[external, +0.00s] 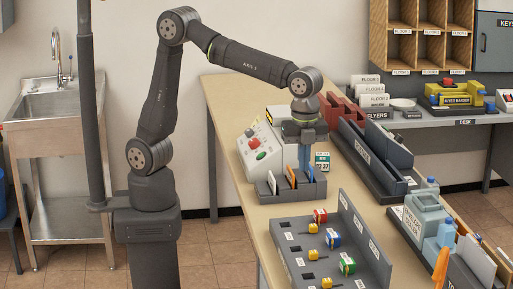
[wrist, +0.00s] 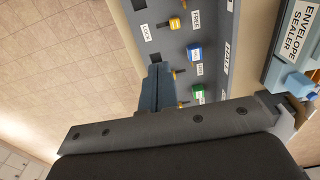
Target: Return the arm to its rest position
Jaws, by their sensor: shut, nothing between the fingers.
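My arm arches over the wooden table (external: 226,100) in the external view. My gripper (external: 306,172) points down, with its fingers just behind or above the grey slotted rack (external: 290,188); I cannot tell whether they touch it. In the wrist view my gripper (wrist: 157,88) shows its fingers shut together with nothing between them. Beyond the fingertips lies the grey key panel (wrist: 160,15), which also shows at the front of the table in the external view (external: 295,262).
A white control box (external: 258,150) with red and green buttons stands beside my gripper. Grey bins (external: 372,155) line the table's right side, near the envelope sealer (external: 425,218). The slotted rack holds several upright coloured cards. A sink (external: 50,98) stands at the left.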

